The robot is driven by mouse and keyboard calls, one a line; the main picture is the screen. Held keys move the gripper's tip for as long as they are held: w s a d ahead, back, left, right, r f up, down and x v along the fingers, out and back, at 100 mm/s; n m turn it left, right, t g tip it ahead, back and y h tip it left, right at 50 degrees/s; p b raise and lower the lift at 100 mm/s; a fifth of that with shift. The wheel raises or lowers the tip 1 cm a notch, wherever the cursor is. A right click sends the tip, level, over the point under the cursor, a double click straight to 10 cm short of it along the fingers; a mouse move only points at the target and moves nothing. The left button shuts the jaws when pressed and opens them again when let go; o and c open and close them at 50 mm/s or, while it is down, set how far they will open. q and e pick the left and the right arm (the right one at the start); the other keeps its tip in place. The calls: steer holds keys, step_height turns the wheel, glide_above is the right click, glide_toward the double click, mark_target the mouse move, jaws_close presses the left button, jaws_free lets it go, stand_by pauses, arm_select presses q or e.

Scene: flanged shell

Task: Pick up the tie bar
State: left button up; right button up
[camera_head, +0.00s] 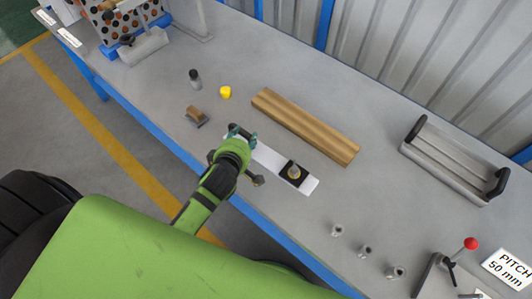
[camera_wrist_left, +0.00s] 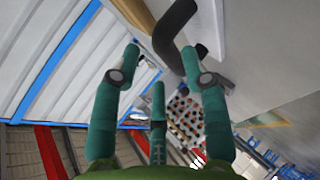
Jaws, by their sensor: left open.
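A long pale flat bar (camera_head: 268,159), which looks like the tie bar, lies on the grey bench. A black square block with a pale knob (camera_head: 293,171) sits near its right end. My left gripper (camera_head: 240,137) is over the bar's left end, with its teal fingers apart. A black bent piece (camera_head: 238,129) shows at the fingertips; I cannot tell whether they touch it. In the left wrist view the gripper (camera_wrist_left: 160,52) is open, and a black bent piece (camera_wrist_left: 176,28) is just beyond the fingers. The gripper and wrist hide the bar's left end. My right gripper is out of view.
A brown ribbed block (camera_head: 305,126) lies behind the bar. A grey tray with black ends (camera_head: 450,163) is at the right. A yellow cap (camera_head: 225,92), dark bottle (camera_head: 195,79) and small brown-topped block (camera_head: 197,116) stand left. Several small metal fittings (camera_head: 365,251) are near the front edge.

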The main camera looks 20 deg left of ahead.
mark_target(247, 133)
arm_select(q)
steer(key=shift+p+x, duration=0.35)
steer(key=shift+x, duration=1.95)
steer(key=shift+s, duration=0.2)
jaws_close()
steer(key=shift+w, duration=0.15)
steer(key=shift+r, duration=0.15)
